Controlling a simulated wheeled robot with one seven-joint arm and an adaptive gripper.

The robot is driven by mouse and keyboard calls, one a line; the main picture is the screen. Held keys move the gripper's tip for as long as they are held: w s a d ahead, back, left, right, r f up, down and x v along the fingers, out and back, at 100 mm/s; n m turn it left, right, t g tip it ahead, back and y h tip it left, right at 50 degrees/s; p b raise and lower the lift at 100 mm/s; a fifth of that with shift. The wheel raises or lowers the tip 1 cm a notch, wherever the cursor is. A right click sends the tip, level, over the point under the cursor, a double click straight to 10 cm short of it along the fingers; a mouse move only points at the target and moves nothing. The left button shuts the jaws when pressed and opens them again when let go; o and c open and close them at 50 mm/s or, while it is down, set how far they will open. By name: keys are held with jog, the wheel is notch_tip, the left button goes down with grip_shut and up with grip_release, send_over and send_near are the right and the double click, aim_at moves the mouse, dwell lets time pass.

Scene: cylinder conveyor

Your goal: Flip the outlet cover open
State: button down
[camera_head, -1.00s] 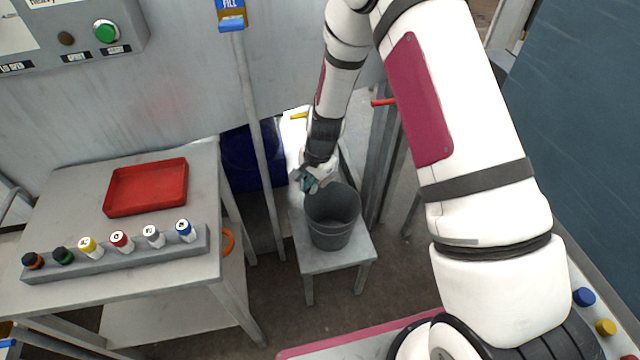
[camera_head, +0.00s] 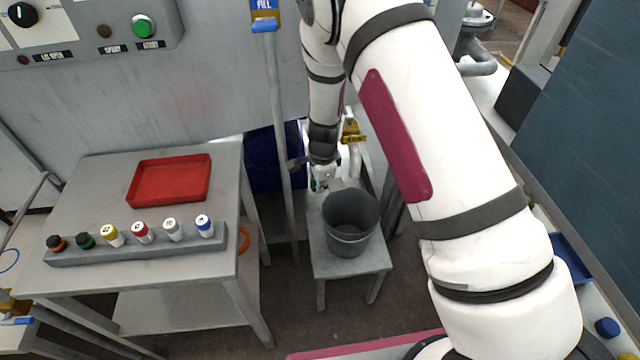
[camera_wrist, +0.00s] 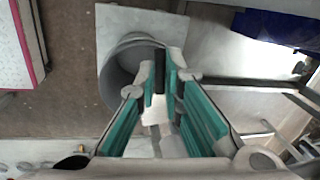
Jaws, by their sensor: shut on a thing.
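My gripper (camera_head: 322,184) points down beside the rim of the grey bucket. In the wrist view its green-padded fingers (camera_wrist: 166,75) converge on a narrow piece between their tips. This looks like the outlet cover (camera_wrist: 157,105), a pale plate partly hidden by the fingers. In the head view a small pale plate, probably the same cover (camera_head: 338,184), shows just right of the fingertips, above the bucket's back rim. The cover's hinge and the outlet behind it cannot be made out.
The grey bucket (camera_head: 349,238) stands on a small stool (camera_head: 324,264) below my gripper. A thin upright post (camera_head: 279,130) is close on the left. A table with a red tray (camera_head: 168,196) and a rack of capped cylinders (camera_head: 160,246) stands further left. A yellow valve handle (camera_head: 353,136) is behind.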

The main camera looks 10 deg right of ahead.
jog(key=c, duration=1.7)
grip_release()
jog(key=r, duration=0.4)
jog(key=s+r, duration=0.1)
jog(key=r, duration=0.2)
jog(key=s+r, duration=0.1)
jog(key=r, duration=0.3)
jog(key=shift+s+d+r, duration=0.15)
jog(key=shift+r, duration=0.2)
